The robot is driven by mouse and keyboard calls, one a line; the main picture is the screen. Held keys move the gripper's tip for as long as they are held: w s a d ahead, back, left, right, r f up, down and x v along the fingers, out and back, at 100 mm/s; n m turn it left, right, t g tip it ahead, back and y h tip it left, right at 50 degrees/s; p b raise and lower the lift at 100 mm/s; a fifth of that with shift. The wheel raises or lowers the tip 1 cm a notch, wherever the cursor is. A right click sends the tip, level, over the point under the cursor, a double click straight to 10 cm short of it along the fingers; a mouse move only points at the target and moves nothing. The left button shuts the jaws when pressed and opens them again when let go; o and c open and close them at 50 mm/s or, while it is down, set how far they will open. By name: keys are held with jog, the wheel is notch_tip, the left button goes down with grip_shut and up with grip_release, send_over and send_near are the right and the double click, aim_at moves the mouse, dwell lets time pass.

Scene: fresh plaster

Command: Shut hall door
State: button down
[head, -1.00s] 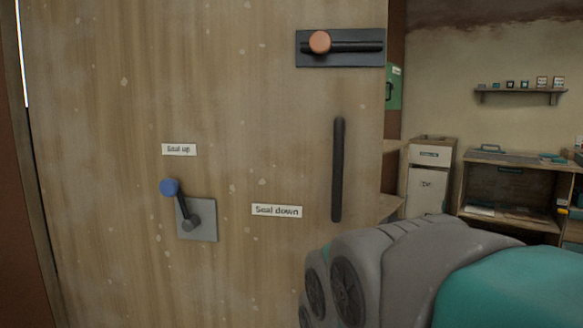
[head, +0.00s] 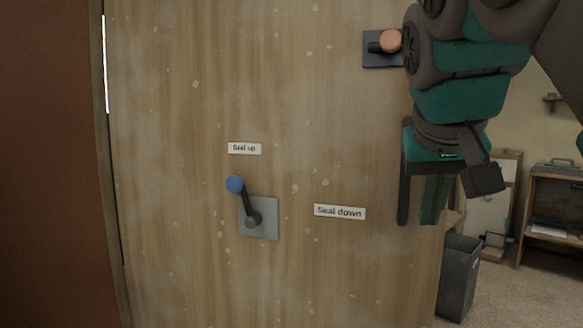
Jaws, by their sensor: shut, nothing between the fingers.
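The hall door (head: 180,230) is a tall wooden panel filling most of the head view. Its right edge stands clear, with a room visible past it; a thin bright gap shows at its upper left. A blue-knobbed lever (head: 245,200) points up and left, towards the "Seal up" label (head: 244,148). A bolt with an orange knob (head: 390,41) is partly hidden.
A "Seal down" label (head: 339,212) is right of the lever. A grey bin (head: 458,278) stands on the floor past the door's right edge. A pale cabinet (head: 490,222) and a wooden shelf unit (head: 553,215) are behind. A reddish-brown surface (head: 50,160) is at left.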

jog(key=s+r+m+t+h, duration=0.1)
jog(key=s+r+m+t, duration=0.15)
jog(key=r, duration=0.85)
jog(key=w+d+r+b+x, duration=0.1)
jog(key=r+x, duration=0.1)
jog(key=x, duration=1.1)
jog(key=shift+d+n, duration=0.4)
jog(key=shift+n, duration=0.05)
